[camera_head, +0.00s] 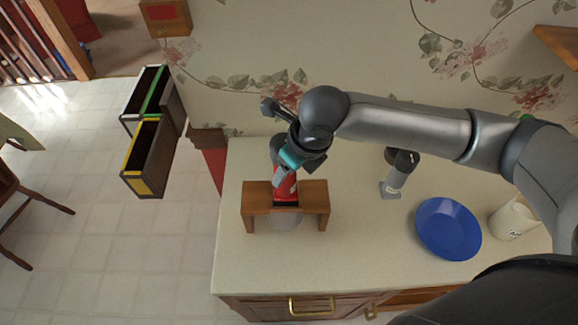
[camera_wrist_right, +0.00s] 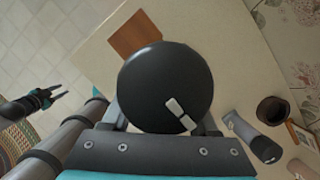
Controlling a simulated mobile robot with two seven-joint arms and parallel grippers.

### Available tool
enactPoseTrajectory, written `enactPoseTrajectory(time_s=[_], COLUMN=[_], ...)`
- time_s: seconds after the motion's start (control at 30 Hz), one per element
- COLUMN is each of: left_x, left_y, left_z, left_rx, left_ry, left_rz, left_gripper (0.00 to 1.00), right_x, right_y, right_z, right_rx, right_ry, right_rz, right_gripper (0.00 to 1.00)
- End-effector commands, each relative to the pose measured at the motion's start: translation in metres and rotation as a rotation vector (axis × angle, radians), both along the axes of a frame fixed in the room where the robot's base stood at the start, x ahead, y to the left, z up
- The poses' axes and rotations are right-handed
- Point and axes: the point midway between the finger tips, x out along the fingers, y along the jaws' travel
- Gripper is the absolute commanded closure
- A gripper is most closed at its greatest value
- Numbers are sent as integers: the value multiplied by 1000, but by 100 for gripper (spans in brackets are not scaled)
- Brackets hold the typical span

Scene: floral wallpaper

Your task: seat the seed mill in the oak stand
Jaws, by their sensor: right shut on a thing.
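The oak stand (camera_head: 255,196) is a brown wooden bridge on the counter, near its left end. It also shows in the wrist view (camera_wrist_right: 135,33). The seed mill (camera_head: 286,190) shows a red part with a white mark, and a pale rounded part is visible below the stand's top. In the wrist view its round black top (camera_wrist_right: 165,85) fills the middle. My right gripper (camera_head: 284,173) is shut on the mill from above, at the stand's middle. How deep it sits is hidden. My left gripper (camera_wrist_right: 55,95) is open and empty, away from the counter in the wrist view.
A grey and black grinder-like object (camera_head: 396,176) stands right of the stand, and also shows in the wrist view (camera_wrist_right: 252,138). A blue plate (camera_head: 448,229) and a white mug (camera_head: 512,219) are further right. Counter (camera_head: 245,262) is clear in front of the stand.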

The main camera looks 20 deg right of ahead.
Motion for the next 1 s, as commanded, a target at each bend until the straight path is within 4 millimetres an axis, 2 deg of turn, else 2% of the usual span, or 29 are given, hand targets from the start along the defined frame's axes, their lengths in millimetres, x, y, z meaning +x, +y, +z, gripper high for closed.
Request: enactPoseTrajectory(time_s=[0.27,1.0], left_x=[0,0], left_y=[0,0], left_z=[-1,-10], left_rx=[0,0], left_ry=[0,0], left_rz=[0,0], left_gripper=[62,62], right_x=[0,0], right_y=[1,1], right_z=[-1,-19], right_rx=[2,2], right_ry=[-1,-1], right_rz=[0,1], right_gripper=[98,98])
